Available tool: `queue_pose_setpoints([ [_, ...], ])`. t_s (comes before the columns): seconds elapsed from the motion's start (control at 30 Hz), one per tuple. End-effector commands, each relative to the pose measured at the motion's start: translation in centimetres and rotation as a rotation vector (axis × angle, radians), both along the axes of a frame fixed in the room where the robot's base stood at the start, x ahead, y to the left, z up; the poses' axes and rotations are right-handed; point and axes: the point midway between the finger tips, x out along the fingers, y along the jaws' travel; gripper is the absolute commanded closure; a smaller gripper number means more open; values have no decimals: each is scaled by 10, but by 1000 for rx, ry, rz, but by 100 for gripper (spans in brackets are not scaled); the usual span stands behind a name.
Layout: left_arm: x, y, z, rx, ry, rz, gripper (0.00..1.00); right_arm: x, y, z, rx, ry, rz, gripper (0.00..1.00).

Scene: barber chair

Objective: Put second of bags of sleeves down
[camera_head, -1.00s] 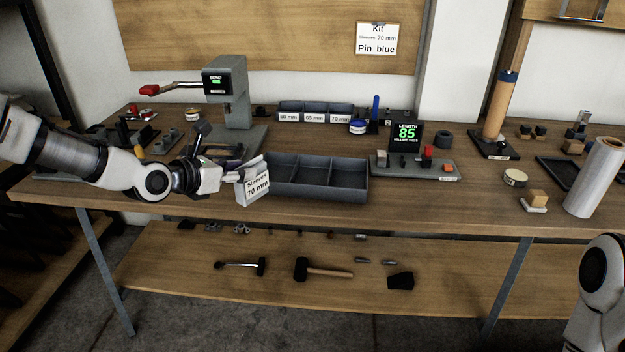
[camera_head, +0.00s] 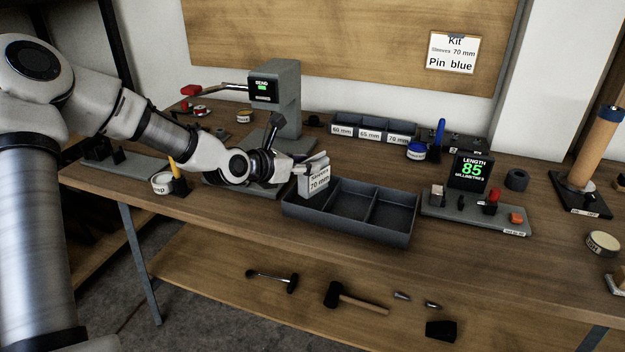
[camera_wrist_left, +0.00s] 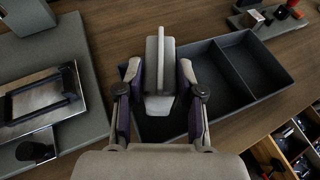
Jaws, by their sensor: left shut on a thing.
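A white bag labelled "Sleeves 70 mm" (camera_head: 314,180) is held by my left gripper (camera_head: 305,168) above the left end of a dark three-compartment tray (camera_head: 371,233). In the left wrist view the gripper (camera_wrist_left: 160,95) is shut on the bag (camera_wrist_left: 160,60), which appears as a pale upright slab between the purple-grey fingers. The bag and fingers cover the left compartment of the tray (camera_wrist_left: 270,64). The other compartments look empty. Whether the bag touches the tray floor cannot be told. My right gripper is not in view.
A bending press (camera_head: 277,95) stands behind the arm. A rack with 60, 65 and 70 mm labels (camera_head: 371,134) stands at the back. A length gauge reading 85 (camera_head: 470,172) is right of the tray. A mallet (camera_head: 350,298) lies on the lower shelf.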

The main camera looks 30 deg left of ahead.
Motion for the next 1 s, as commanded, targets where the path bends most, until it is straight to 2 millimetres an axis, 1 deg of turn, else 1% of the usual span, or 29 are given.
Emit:
queue_pose_setpoints([
  [0.03,-1,0,-10,0,3,-1,100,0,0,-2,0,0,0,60],
  [0.1,0,0,-23,0,4,-1,100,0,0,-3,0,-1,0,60],
  [0.17,0,0,-31,1,3,-1,100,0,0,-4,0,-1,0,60],
  [0.4,0,0,-31,-1,-1,-1,100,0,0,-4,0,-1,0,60],
  [0.53,0,0,-36,0,-1,-1,100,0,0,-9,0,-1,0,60],
  [0.57,0,0,-34,1,0,-1,53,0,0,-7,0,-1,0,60],
  [0.6,0,0,-34,1,0,-1,38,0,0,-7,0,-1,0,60],
  [0.87,0,0,-34,1,0,-1,38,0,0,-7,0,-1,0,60],
  [1.0,-1,0,-28,-1,0,-1,38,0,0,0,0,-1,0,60],
])
